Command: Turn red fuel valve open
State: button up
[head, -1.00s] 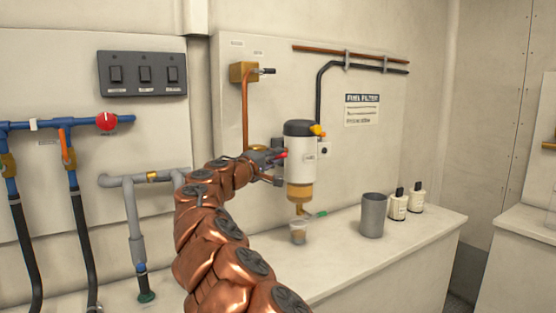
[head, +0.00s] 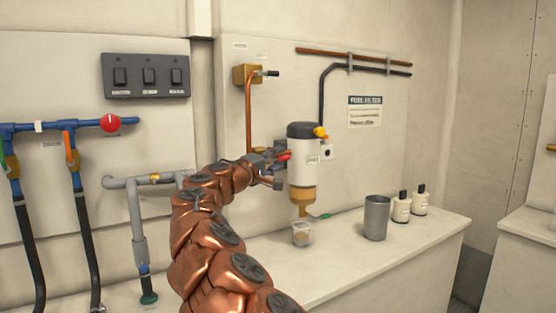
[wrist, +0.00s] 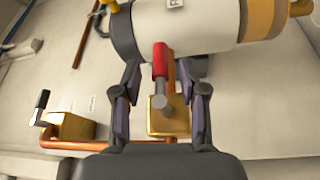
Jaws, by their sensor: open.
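The valve by the fuel filter has a short red lever handle (head: 284,157), which also shows in the wrist view (wrist: 160,60). Its grey stem runs to a brass valve body (wrist: 174,122) on a copper pipe. The white filter (head: 304,172) with its black cap stands just right of the lever. My gripper (head: 270,165) is at the lever, left of the filter. In the wrist view my gripper (wrist: 160,72) is open, one finger on each side of the red handle, with gaps between. In the head view my gripper hides the brass valve body.
A red round knob (head: 110,123) sits on the blue pipe at left. A clear cup (head: 301,234), a grey metal cup (head: 376,218) and two white bottles (head: 401,208) stand on the counter (head: 330,268). Another brass valve (head: 246,74) is on the wall above. The counter's front is clear.

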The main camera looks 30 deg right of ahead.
jog(key=r+v, duration=0.1)
jog(key=v, duration=0.9)
jog(key=shift+s+a+f, duration=0.15)
jog(key=shift+a+f, duration=0.15)
jog(key=shift+f, duration=0.2)
jog(key=s+d+f+m+g+y, duration=0.1)
jog(key=s+d+m+g, duration=0.15)
jog(key=s, duration=0.45)
jog(key=s+d+f+m+g+y, duration=0.1)
jog(key=s+d+m+g+y, duration=0.1)
jog(key=s+d, duration=0.3)
jog(key=s+f+g+y, duration=0.2)
jog(key=s+f+y, duration=0.2)
jog(key=s+f, duration=0.55)
jog(key=s+a+f+n+g+y, duration=0.25)
jog(key=s+a+f+y, duration=0.85)
jog(key=s+a+f, duration=1.2)
notch_tip(320, 180, up, 16)
jog(key=p, duration=1.4)
jog(key=shift+s, duration=0.3)
